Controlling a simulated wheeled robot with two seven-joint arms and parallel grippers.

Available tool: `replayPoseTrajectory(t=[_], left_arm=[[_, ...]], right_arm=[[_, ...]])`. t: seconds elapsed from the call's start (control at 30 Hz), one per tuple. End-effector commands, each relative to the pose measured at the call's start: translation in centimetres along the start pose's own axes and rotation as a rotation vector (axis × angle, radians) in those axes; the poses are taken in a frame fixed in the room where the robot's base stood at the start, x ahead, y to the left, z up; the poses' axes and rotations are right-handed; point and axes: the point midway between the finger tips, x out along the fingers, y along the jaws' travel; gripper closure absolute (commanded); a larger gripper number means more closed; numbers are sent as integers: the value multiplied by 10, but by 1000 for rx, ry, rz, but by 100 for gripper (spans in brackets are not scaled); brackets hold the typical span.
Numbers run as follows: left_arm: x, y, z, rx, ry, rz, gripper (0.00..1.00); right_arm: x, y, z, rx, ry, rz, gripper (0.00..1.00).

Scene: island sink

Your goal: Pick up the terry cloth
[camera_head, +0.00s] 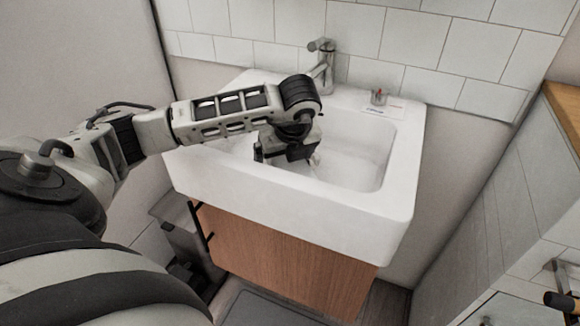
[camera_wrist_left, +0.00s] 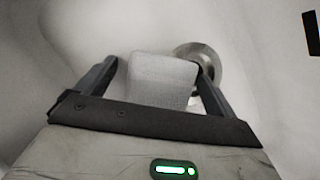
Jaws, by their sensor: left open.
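The terry cloth (camera_wrist_left: 162,80) is a light grey, block-like piece in the left wrist view. It lies in the white sink basin (camera_head: 362,150) next to the round metal drain (camera_wrist_left: 208,62). My left gripper (camera_head: 285,158) reaches down into the basin. In the left wrist view its two fingers (camera_wrist_left: 155,82) are open, one on each side of the cloth, with a gap on the left and the right finger close to the cloth. I cannot tell whether that finger touches it. In the head view the arm and gripper hide the cloth. My right gripper is not in view.
A metal faucet (camera_head: 322,66) stands at the back of the sink, just behind my left wrist. A small item with a red top (camera_head: 379,96) stands on the back right rim. The basin walls surround the gripper; the right part of the basin is clear.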

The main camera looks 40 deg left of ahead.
Motion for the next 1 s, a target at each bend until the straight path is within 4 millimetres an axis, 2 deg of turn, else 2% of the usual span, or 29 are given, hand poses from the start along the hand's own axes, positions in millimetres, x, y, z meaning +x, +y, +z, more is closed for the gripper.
replayPoseTrajectory(t=[0.07,0.23,0.67,0.87,1.0], left_arm=[[0,0,0,0,0,0,6],[0,0,0,0,0,0,54],[-6,0,3,-1,-1,-2,55],[-28,-1,12,-1,-2,-4,55],[-54,-1,23,-2,-3,-6,55]], right_arm=[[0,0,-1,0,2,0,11],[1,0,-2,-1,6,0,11],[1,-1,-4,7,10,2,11],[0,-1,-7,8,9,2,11],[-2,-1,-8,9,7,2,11]])
